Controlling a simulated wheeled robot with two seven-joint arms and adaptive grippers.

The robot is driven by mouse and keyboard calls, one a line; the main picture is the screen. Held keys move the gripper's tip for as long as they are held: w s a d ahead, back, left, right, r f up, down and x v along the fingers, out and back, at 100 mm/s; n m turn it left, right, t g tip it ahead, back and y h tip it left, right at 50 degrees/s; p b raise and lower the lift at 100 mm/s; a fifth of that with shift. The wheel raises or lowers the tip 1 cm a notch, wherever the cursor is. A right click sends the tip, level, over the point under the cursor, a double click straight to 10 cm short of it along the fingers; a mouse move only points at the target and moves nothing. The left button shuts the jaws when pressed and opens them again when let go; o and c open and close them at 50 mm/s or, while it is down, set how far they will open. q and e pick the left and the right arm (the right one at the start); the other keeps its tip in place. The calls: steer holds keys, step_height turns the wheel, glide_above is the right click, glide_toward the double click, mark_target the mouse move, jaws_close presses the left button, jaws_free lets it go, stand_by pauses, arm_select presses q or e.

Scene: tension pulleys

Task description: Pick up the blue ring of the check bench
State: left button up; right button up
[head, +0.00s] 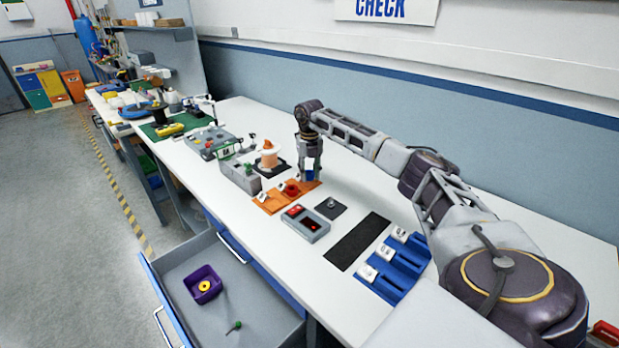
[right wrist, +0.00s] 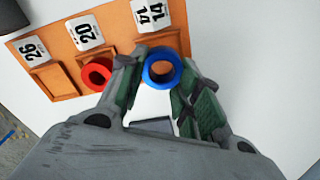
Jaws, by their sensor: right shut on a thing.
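The blue ring (right wrist: 160,52) is between the fingertips of my right gripper (right wrist: 158,78) in the right wrist view. The gripper is shut on it. In the head view the blue ring (head: 309,175) shows low at the tips of my right gripper (head: 310,172), at the far right end of the orange tray (head: 268,205). The right wrist view shows the ring near the compartment marked 14; its height above the tray is hard to tell. My left gripper is not in view.
A red ring (right wrist: 97,74) sits at the tray compartment marked 20, left of the gripper; the compartment marked 26 is empty. A grey box with a red display (head: 306,223) and a dark mat (head: 358,241) lie nearer. An open drawer (head: 262,290) juts out below the bench.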

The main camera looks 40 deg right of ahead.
step_height(320, 180, up, 8)
steer(key=shift+f, duration=0.15)
stand_by(0.8)
